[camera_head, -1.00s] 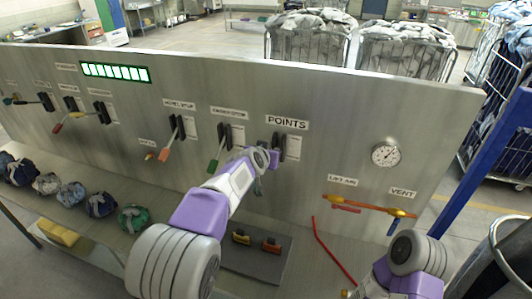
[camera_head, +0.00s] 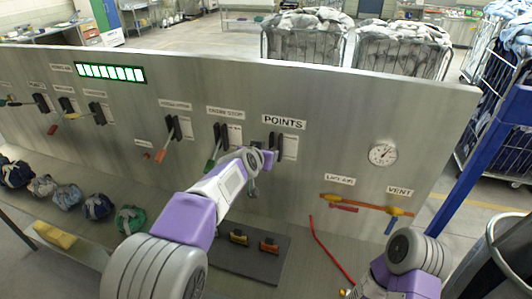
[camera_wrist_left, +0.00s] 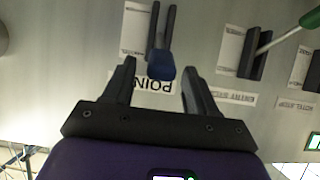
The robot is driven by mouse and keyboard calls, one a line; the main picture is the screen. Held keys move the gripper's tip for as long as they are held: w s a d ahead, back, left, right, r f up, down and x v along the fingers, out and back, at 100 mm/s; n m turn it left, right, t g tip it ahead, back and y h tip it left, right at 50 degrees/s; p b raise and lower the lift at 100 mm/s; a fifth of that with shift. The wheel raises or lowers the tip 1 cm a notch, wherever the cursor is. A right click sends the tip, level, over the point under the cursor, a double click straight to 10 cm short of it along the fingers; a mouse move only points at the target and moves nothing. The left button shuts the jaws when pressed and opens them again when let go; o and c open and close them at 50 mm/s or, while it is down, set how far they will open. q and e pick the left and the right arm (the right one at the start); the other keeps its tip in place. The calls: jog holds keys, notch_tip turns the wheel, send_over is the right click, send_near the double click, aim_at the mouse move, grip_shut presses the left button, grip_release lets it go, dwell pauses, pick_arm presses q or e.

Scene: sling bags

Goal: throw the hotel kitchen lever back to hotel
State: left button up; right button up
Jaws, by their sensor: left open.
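The lever under the POINTS sign has a blue handle (camera_wrist_left: 161,66), which points toward the left wrist camera from a black slot (camera_wrist_left: 161,25). A white card with small, unreadable lettering sits beside the slot. In the head view the slot (camera_head: 272,143) shows, while the handle is largely hidden by my left gripper (camera_head: 256,172). My left gripper (camera_wrist_left: 157,72) is open, its fingers on either side of the handle's end with gaps visible. No sign clearly reads hotel kitchen. My right arm (camera_head: 418,255) is at the bottom right; its gripper is not clearly shown.
A green-handled lever (camera_head: 212,158) and an orange-handled lever (camera_head: 163,150) stand left of the POINTS lever. A gauge (camera_head: 383,154) and orange vent handle (camera_head: 370,207) are on the panel's right. Several cloth bundles (camera_head: 97,206) lie along the ledge below.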

pick_arm(q)
jog(key=v, duration=0.5)
dwell(0.4)
